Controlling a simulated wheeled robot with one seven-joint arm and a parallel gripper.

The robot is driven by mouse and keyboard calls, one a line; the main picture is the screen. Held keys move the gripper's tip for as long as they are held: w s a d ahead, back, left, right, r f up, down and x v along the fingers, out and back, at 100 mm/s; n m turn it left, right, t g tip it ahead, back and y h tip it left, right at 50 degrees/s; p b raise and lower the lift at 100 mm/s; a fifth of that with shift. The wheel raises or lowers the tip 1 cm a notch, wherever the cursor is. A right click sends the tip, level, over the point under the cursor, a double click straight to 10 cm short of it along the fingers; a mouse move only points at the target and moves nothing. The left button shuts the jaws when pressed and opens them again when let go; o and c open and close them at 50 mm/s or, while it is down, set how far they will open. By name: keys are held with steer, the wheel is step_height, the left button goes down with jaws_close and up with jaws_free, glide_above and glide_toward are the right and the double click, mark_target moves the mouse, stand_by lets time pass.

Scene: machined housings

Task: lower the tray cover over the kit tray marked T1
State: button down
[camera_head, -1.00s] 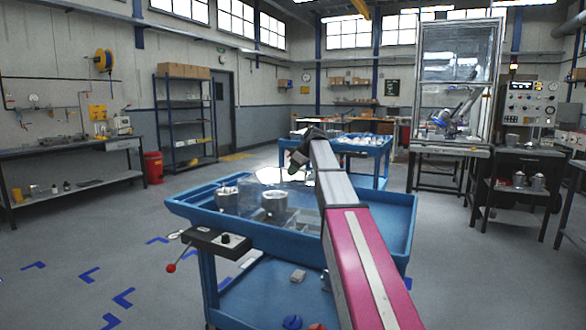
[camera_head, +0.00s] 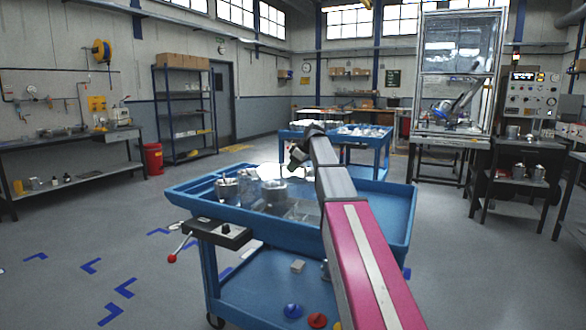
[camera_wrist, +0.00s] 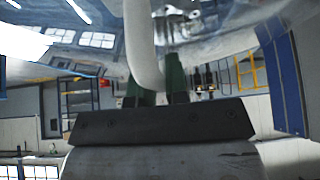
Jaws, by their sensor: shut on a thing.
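My gripper (camera_wrist: 158,88) has its dark green fingers closed on the pale, curved handle of the clear tray cover (camera_wrist: 215,45). In the head view, the cover (camera_head: 268,172) shows as a see-through sheet with a bright glare, below my wrist and around the housings on the blue cart. Two grey cylindrical housings, one on the left (camera_head: 227,191) and one nearer the middle (camera_head: 274,194), stand there. The kit tray is hard to make out through the cover, and no T1 mark is readable. I cannot tell whether the cover touches the tray.
The blue cart (camera_head: 398,215) has a raised rim and bare room on its right side. A second blue cart (camera_head: 378,143) stands behind.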

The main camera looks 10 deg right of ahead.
steer(key=shift+f, duration=0.55)
stand_by(0.4)
steer(key=c, duration=1.1)
jaws_free()
steer(key=shift+o, duration=0.2)
steer(key=v, duration=1.1)
steer(key=shift+a, duration=0.1)
steer(key=shift+w+a, duration=0.1)
